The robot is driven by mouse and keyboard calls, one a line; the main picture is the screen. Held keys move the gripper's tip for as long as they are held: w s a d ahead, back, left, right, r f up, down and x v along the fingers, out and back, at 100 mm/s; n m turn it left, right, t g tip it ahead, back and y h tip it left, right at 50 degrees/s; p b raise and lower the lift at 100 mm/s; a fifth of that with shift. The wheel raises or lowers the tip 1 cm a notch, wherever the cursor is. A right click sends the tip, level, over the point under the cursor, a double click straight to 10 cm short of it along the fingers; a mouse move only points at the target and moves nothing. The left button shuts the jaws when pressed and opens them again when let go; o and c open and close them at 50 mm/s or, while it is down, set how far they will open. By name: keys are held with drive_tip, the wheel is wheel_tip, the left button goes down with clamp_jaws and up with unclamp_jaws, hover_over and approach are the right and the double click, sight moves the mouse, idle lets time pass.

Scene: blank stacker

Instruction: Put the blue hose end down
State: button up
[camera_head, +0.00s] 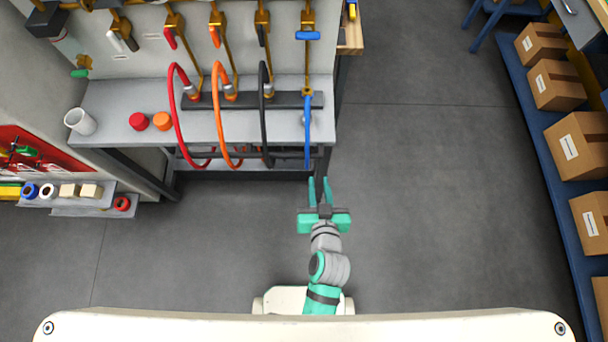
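The blue hose (307,145) shows edge-on as a narrow vertical strip at the right end of the grey bench. It hangs down past the bench's front edge. A small silver fitting shows beside its upper part, by the dark strip on the bench; I cannot tell clearly where each hose end sits. My gripper (319,184) is in front of the bench, just below the lowest visible part of the blue hose in the picture. Its two teal fingers are apart with nothing visible between them, and it looks clear of the hose.
Red (177,115), orange (218,120) and black (263,115) hoses loop over the grey bench (110,103) to the left. A red cap (138,121), an orange cap (162,121) and a white cup (80,121) stand on it. Boxes line the right shelf; the floor between is clear.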

drive_tip(key=s+a+r+t, duration=0.1)
drive_tip(key=s+r, duration=0.3)
drive_tip(key=s, duration=0.4)
drive_tip(key=s+a+r+t, duration=0.1)
drive_tip(key=s+a+r, duration=0.2)
drive_tip(key=s, duration=0.6)
drive_tip(key=shift+s+r+t+h, duration=0.2)
drive_tip(key=shift+r+t+h, duration=0.15)
drive_tip(key=shift+r, duration=0.3)
